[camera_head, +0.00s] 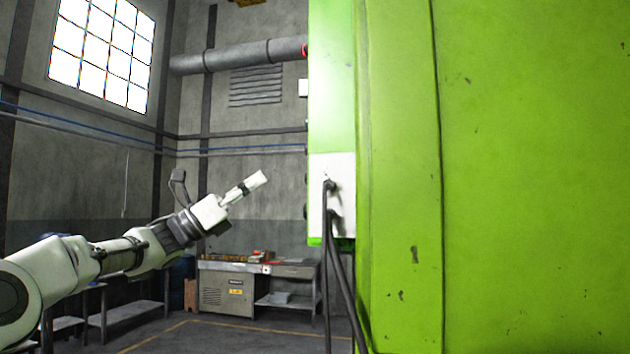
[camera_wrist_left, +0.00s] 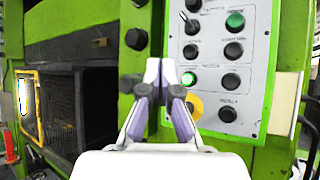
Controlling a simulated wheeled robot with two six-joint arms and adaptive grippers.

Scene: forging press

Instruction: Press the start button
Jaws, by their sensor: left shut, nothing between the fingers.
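The control panel (camera_wrist_left: 212,60) fills the right half of the left wrist view, a pale plate on the green press. It carries a green button (camera_wrist_left: 235,20), a small lit green button (camera_wrist_left: 188,79), several black knobs and a yellow ring (camera_wrist_left: 194,105) partly behind my finger. The labels are too small to read, so I cannot tell which is the start button. My left gripper (camera_head: 262,178) is shut and empty, pointing right in the head view. In the wrist view its fingertips (camera_wrist_left: 160,66) appear at the panel's left edge; contact cannot be told.
The green press (camera_head: 530,180) fills the right of the head view. Black cables (camera_head: 335,260) hang from its side box. A workbench (camera_head: 262,268) stands behind, beyond open floor. A dark meshed opening (camera_wrist_left: 65,110) with a yellow frame lies left in the wrist view.

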